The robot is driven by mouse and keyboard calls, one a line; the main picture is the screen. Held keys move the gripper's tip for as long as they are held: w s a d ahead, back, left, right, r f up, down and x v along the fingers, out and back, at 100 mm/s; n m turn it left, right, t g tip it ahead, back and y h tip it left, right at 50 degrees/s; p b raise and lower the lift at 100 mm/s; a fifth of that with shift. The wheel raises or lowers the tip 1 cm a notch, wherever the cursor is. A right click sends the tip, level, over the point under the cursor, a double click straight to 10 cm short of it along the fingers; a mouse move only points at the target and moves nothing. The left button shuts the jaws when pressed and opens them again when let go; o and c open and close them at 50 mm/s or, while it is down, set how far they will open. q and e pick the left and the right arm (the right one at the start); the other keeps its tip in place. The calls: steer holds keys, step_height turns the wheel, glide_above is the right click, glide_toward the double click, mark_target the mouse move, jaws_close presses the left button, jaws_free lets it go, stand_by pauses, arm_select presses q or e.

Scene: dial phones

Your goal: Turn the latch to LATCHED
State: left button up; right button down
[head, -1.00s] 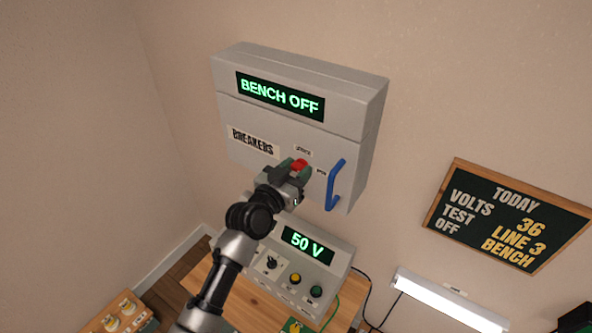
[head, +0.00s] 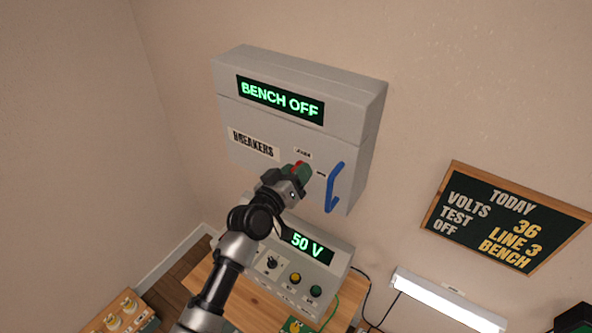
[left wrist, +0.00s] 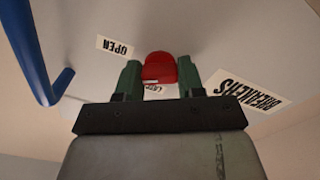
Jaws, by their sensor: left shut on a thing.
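The red latch (left wrist: 161,68) is on the front of the grey breaker box (head: 352,105). My left gripper (head: 298,172) is shut on the latch, with a green finger on either side of it in the left wrist view. A white mark shows on the latch's lower edge there, beside a partly hidden label (left wrist: 155,91) that seems to read LATCHED. The OPEN label (left wrist: 115,47) lies to the latch's left in that view. In the head view the fingers cover most of the latch (head: 298,164). My right gripper is not in view.
A blue handle (head: 335,188) stands out from the box just right of the latch. The box display (head: 280,100) reads BENCH OFF. Below is a bench unit (head: 335,270) showing 50 V. A chalkboard (head: 508,217) hangs at right, above a lit lamp (head: 450,300).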

arm_select(q)
steer(key=n+p, duration=0.2)
steer(key=n, duration=1)
steer(key=shift+f, duration=0.1)
stand_by(0.4)
steer(key=o, duration=0.9)
steer(key=v, duration=1)
steer(key=shift+s+a, duration=0.25)
steer(key=shift+s, duration=0.1)
